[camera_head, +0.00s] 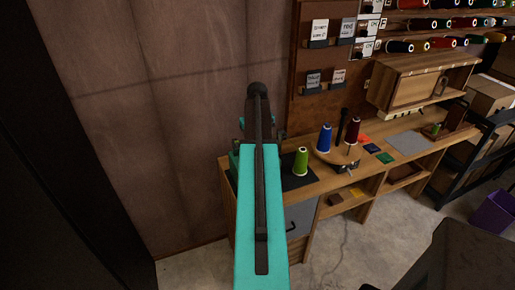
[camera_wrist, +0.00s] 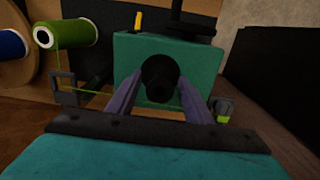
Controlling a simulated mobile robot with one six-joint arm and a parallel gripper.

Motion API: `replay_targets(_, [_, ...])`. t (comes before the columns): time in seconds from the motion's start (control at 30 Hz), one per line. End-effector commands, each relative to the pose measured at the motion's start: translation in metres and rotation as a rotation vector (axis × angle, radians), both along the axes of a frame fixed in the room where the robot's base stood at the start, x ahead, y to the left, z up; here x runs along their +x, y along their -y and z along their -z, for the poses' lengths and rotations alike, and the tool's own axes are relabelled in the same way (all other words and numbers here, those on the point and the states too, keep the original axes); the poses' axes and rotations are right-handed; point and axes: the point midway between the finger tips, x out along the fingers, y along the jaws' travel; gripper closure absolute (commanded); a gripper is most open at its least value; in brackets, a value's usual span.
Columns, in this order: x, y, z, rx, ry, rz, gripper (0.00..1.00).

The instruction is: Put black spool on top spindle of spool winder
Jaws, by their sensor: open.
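In the wrist view a black round spool-like piece (camera_wrist: 160,78) sits in front of the teal body of the spool winder (camera_wrist: 205,65), end towards the camera. My gripper (camera_wrist: 160,97) is open, with one grey finger on each side of the black piece. I cannot tell whether the fingers touch it. A dark post with a flat plate (camera_wrist: 190,22) rises above the winder; whether it is the top spindle is unclear. In the head view my teal arm hides most of the winder and my fingers.
A green cone spool (camera_head: 301,161) stands beside the winder, with blue (camera_head: 325,138) and dark red (camera_head: 352,131) spools on a round wooden stand. In the wrist view green thread runs from the green spool (camera_wrist: 68,33) through a grey bracket (camera_wrist: 66,88) towards the winder.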

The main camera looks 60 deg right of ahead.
Motion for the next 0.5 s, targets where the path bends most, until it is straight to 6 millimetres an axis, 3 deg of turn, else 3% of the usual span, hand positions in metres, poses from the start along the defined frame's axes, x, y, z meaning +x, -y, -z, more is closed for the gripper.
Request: replay_targets(0.5, [0.0,0.0,-0.056,-0.001,0.001,0.0,0.53])
